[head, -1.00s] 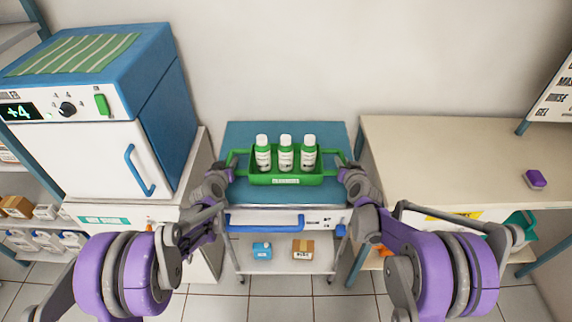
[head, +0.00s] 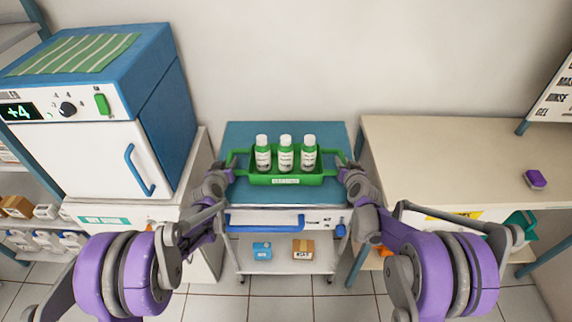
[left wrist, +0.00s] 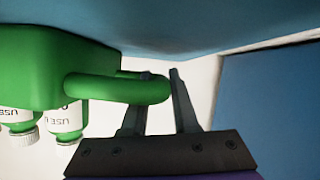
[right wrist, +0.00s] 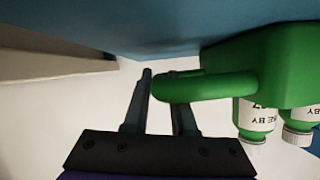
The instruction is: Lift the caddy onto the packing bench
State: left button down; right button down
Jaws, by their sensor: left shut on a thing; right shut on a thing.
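The green caddy (head: 288,180) sits upright over the blue top of the cart (head: 330,135); whether it touches the top is hard to tell. My left gripper (head: 231,170) is shut on the caddy's left handle, which also shows in the left wrist view (left wrist: 105,89). My right gripper (head: 345,169) is shut on the right handle, seen in the right wrist view (right wrist: 215,87). Both wrist views show the scene upside down. A pale-topped bench (head: 440,160) stands to the right of the cart.
A purple block (head: 535,180) lies on the bench's right part, with a sign (head: 553,95) behind it. A blue and white cabinet (head: 85,155) stands left of the cart. The cart's lower shelf holds a blue box (head: 262,251) and a brown box (head: 303,249). The wall is close behind.

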pick_arm(q)
jog(key=shift+a, duration=0.15)
pick_arm(e)
jog(key=shift+d+r, duration=0.1)
jog(key=shift+d, duration=0.05)
